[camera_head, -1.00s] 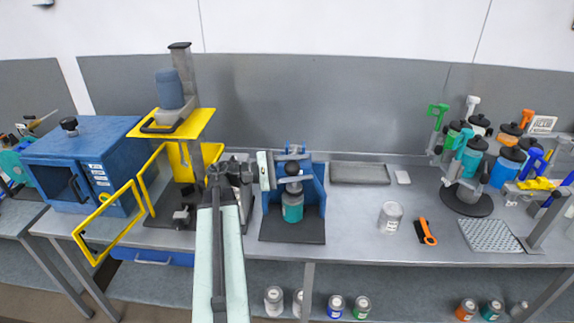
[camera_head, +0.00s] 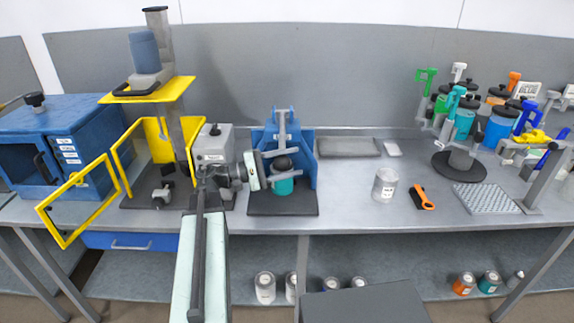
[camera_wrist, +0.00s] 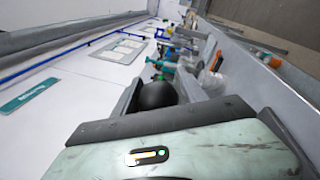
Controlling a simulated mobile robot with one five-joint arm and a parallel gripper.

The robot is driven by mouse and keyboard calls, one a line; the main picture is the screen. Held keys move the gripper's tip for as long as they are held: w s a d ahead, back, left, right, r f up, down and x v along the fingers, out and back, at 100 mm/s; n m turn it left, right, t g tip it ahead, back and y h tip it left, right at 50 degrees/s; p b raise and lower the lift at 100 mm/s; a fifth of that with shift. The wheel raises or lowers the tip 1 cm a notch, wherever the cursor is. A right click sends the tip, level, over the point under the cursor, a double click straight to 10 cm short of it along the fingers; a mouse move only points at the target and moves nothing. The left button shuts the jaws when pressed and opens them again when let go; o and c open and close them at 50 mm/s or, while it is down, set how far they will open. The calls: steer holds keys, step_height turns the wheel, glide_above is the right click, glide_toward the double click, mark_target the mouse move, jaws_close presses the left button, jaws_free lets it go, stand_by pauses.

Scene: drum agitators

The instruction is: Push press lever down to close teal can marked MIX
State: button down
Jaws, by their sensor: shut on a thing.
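The blue press (camera_head: 309,150) stands on the bench near the middle of the head view. A teal can (camera_head: 283,186) stands upright on its dark base (camera_head: 265,205); its marking cannot be read. The press lever's black knob (camera_head: 283,163) is just above the can, hiding its top. My gripper (camera_head: 263,170) reaches in from the left at the knob and is shut on the lever. The knob also shows in the wrist view (camera_wrist: 158,95), just beyond my pale jaw. Whether the can's lid is seated is hidden.
Left of the press are a grey box (camera_head: 213,143), a yellow-framed press (camera_head: 170,88) with its yellow door (camera_head: 75,205) open, and a blue cabinet (camera_head: 70,145). The bench between holds free room.

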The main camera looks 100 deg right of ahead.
steer(key=shift+d+f, duration=0.15)
steer(key=shift+f, duration=0.55)
steer(key=c, duration=0.9)
jaws_free()
steer(key=shift+o, duration=0.5)
steer(key=shift+s, duration=0.15)
steer(key=shift+d, duration=0.1)
steer(key=w, duration=0.8)
steer(key=shift+a+f, duration=0.25)
steer(key=shift+a, duration=0.15)
steer(key=shift+s, duration=0.1)
